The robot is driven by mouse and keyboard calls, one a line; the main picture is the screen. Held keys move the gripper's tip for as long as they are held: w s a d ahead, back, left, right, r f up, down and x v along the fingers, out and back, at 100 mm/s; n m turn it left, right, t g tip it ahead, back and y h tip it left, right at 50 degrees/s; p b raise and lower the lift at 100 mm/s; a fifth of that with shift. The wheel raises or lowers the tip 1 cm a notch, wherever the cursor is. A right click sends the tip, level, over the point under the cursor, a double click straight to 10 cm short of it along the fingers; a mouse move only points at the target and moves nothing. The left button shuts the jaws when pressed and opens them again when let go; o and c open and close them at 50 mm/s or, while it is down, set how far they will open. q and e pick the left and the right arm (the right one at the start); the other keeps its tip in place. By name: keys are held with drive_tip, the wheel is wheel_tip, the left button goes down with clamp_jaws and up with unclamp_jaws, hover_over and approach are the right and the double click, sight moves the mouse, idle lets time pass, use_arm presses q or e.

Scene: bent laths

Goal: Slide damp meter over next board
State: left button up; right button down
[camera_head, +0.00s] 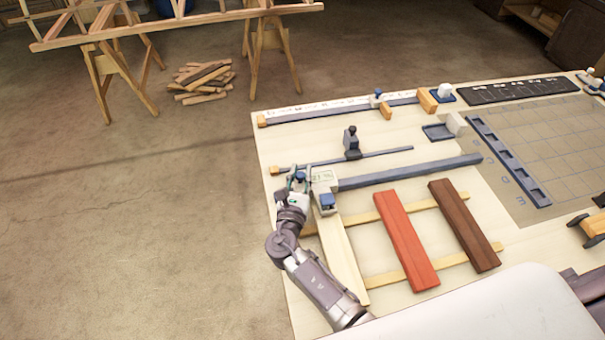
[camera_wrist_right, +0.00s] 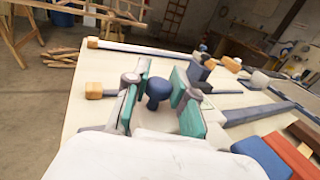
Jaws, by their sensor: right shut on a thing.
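The damp meter (camera_head: 324,182), a pale boxy head with a blue block, sits at the left end of a grey rail (camera_head: 410,172). It is over the far end of the pale board (camera_head: 342,255). To the right lie a red board (camera_head: 406,240) and a dark brown board (camera_head: 464,225), across two thin yellow strips. My right gripper (camera_head: 299,179) is at the meter's left side. In the wrist view its green-padded fingers (camera_wrist_right: 158,98) are on either side of a round blue knob (camera_wrist_right: 157,88), shut on it. The knob's join to the meter is hidden. My left gripper is out of view.
Behind the rail stand a thin bar (camera_head: 345,159) with a dark upright clamp (camera_head: 352,142) and a longer ruled rail (camera_head: 340,111). A blue slotted strip (camera_head: 508,160) lies right on a grey grid mat (camera_head: 560,150). Bare tabletop shows around the boards.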

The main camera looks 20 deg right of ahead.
drive_tip(key=c, duration=1)
unclamp_jaws()
drive_tip(key=v, duration=1.2)
